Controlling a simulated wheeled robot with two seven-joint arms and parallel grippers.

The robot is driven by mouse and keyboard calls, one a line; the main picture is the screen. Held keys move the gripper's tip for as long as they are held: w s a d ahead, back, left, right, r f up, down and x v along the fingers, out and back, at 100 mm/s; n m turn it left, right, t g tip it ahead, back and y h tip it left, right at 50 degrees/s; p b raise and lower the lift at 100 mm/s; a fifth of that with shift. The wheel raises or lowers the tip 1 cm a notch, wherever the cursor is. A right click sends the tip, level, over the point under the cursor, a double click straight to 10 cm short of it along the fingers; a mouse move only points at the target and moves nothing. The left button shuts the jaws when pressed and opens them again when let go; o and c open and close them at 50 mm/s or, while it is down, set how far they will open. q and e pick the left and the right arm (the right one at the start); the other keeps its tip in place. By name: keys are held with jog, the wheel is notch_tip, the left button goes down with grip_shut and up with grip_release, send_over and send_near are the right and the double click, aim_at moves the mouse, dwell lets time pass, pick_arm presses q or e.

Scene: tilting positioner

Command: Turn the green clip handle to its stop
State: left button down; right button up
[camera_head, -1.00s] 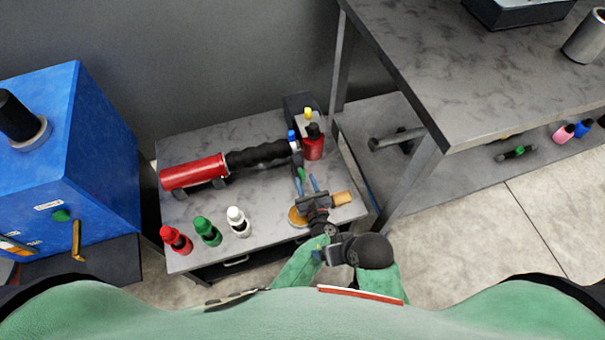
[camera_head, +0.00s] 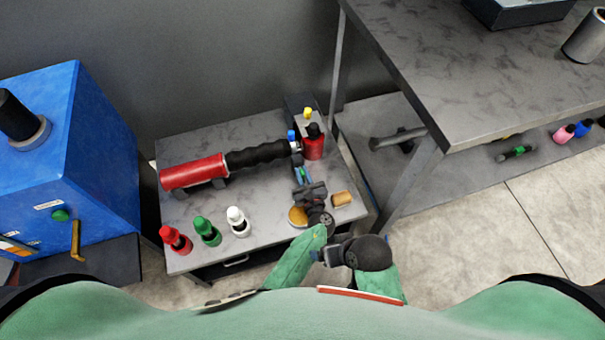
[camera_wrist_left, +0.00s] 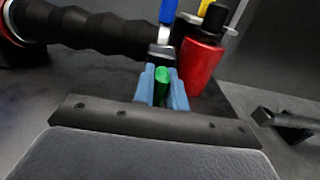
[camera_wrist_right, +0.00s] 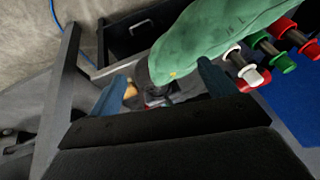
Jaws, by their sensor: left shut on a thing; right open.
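The green clip handle (camera_wrist_left: 161,87) is a small upright green piece between the blue fingers of my left gripper (camera_wrist_left: 163,92) in the left wrist view. My left gripper, also in the head view (camera_head: 303,174), is shut on it near the right end of the black ribbed hose. Its fingers hide most of the handle in the head view. My right gripper (camera_wrist_right: 163,90) is open in the right wrist view, its two blue fingers wide apart with nothing held. My green left sleeve passes beyond them.
A red cylinder (camera_head: 194,172) with the black ribbed hose (camera_head: 262,154) lies across the grey table (camera_head: 190,130). A red bottle (camera_head: 313,148) stands close beside the left gripper. Red, green and white bottles stand at the front left. A tan cylinder (camera_head: 342,199) lies at the right.

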pick_arm(q)
jog(key=shift+r+m+p, duration=0.15)
jog(key=shift+m+p, duration=0.15)
jog(key=shift+p, duration=0.05)
jog(key=m+p, duration=0.3)
jog(key=m, duration=0.1)
jog(key=shift+w+d+m+p, duration=0.1)
jog(key=shift+d+m+p, duration=0.25)
jog(key=shift+m, duration=0.05)
jog(key=shift+d+f+m+p, duration=0.1)
jog(key=shift+f+m+p, duration=0.3)
jog(key=shift+m, duration=0.3)
pick_arm(e)
jog(key=s+d+r+g+h, duration=0.1)
jog(key=s+d+r, duration=0.1)
jog(key=d+r, duration=0.5)
jog(key=shift+r+m+g+h, duration=0.3)
jog(key=shift+r+g+h, duration=0.1)
jog(key=shift+r, duration=0.25)
pick_arm(q)
jog(key=shift+r, duration=0.1)
pick_arm(e)
jog(key=shift+s+d, duration=0.1)
jog(key=shift+s, duration=0.05)
pick_arm(q)
jog(key=c, duration=1.4)
grip_release()
jog(key=shift+c, duration=0.2)
